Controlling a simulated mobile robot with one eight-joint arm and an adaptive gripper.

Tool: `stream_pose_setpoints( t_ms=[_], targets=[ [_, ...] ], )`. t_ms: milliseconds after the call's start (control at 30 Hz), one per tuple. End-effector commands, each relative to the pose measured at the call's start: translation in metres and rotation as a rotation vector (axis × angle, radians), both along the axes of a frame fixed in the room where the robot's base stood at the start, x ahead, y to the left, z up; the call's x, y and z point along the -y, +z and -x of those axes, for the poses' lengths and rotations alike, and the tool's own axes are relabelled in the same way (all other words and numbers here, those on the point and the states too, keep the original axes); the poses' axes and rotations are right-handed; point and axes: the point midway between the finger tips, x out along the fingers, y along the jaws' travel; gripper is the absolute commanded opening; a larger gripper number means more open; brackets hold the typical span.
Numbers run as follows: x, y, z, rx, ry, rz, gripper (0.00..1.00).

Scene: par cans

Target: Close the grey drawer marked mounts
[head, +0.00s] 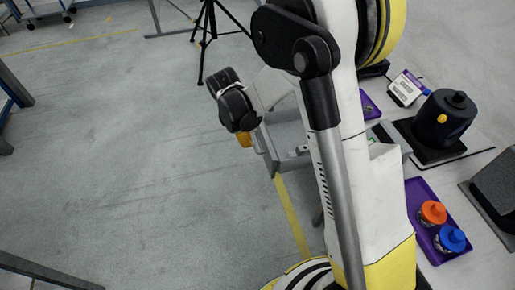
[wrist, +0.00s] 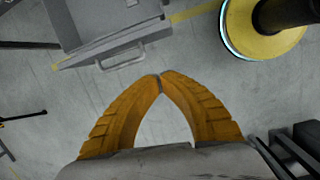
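The grey drawer (head: 270,152) juts out from under the worktop, just left of my arm in the head view; it stands open. In the wrist view its front (wrist: 85,58) and bar handle show at the upper left, with part of the open inside behind. No label can be read. My gripper (head: 244,139) is in front of the drawer front in the head view. In the wrist view the orange fingertips of my gripper (wrist: 160,77) meet, with nothing between them. They appear just short of the handle; I cannot tell whether they touch the drawer. My arm hides part of the drawer.
The worktop at right holds a dark round device (head: 442,120), a small display (head: 405,88) and a purple tray (head: 418,190) with orange-capped and blue-capped items. A black tripod (head: 207,30) stands at the back. Open grey floor (head: 120,150) lies left of the drawer.

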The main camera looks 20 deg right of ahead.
Motion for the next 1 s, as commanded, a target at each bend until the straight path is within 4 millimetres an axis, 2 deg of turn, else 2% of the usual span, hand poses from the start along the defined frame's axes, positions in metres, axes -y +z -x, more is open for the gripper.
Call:
stream_pose_setpoints(
  t_ms=[33, 100, 300, 467, 800, 1000],
  targets=[
    [-0.004, -0.015, -0.003, -0.024, 0.037, 0.012, 0.00],
    [-0.006, -0.030, -0.004, -0.051, 0.079, 0.024, 0.00],
    [-0.006, -0.051, -0.004, -0.079, 0.123, 0.037, 0.00],
    [-0.001, -0.074, -0.004, -0.079, 0.122, 0.036, 0.00],
    [0.017, -0.145, -0.004, -0.078, 0.121, 0.036, 0.00],
    [0.046, -0.143, -0.004, -0.078, 0.119, 0.036, 0.00]
  ],
)
